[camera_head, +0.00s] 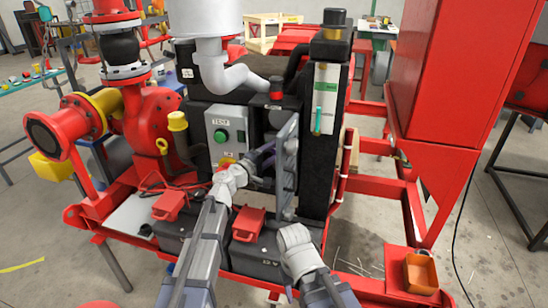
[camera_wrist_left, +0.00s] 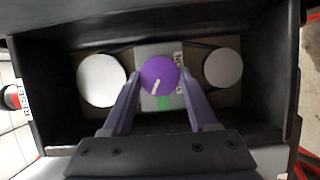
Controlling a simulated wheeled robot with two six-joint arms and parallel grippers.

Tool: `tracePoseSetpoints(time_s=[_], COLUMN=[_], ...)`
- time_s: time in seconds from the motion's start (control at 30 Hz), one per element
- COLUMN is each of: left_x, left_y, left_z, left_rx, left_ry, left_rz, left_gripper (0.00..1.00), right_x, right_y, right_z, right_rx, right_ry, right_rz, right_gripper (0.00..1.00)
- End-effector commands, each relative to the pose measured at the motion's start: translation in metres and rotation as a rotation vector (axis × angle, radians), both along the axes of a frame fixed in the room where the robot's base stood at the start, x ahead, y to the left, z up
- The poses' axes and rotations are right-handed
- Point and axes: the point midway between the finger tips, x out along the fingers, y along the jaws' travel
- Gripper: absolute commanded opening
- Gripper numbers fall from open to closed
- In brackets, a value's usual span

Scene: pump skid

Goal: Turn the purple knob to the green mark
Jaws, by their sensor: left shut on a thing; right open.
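The purple knob (camera_wrist_left: 159,75) sits on a light plate inside a dark box in the left wrist view. Its white pointer line points down and slightly left. The green mark (camera_wrist_left: 164,103) is on the plate just below the knob, a little right of the pointer's line. My left gripper (camera_wrist_left: 160,88) has one finger on each side of the knob and is shut on it. In the head view my left arm reaches into the open box, and the knob is hidden there. My right gripper (camera_head: 292,236) is open, low in front of the skid, apart from the box.
A grey door (camera_head: 286,160) stands open on the box's right side. A panel with a green button (camera_head: 221,136) is left of the box. An orange bin (camera_head: 420,272) is at lower right.

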Motion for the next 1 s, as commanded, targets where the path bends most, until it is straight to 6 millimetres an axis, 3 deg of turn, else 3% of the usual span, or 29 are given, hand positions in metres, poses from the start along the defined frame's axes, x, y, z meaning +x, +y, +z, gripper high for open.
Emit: tracePoseSetpoints(time_s=[0.03,0.4,1.0], left_x=[-0.001,-0.001,-0.001], left_y=[0.000,0.000,-0.001], left_z=[-0.006,-0.006,-0.005], left_rx=[-0.039,-0.314,-0.475], left_ry=[0.011,0.085,0.129], left_rz=[-0.001,-0.001,0.001], left_gripper=[0.04,0.04,0.04], right_x=[0.000,0.000,0.000], right_y=[0.000,0.000,0.000], right_z=[-0.009,-0.033,-0.044], right_rx=[0.000,0.000,0.000], right_ry=[0.000,0.000,0.000], right_rz=[0.000,0.000,0.001], right_gripper=[0.50,0.50,0.50])
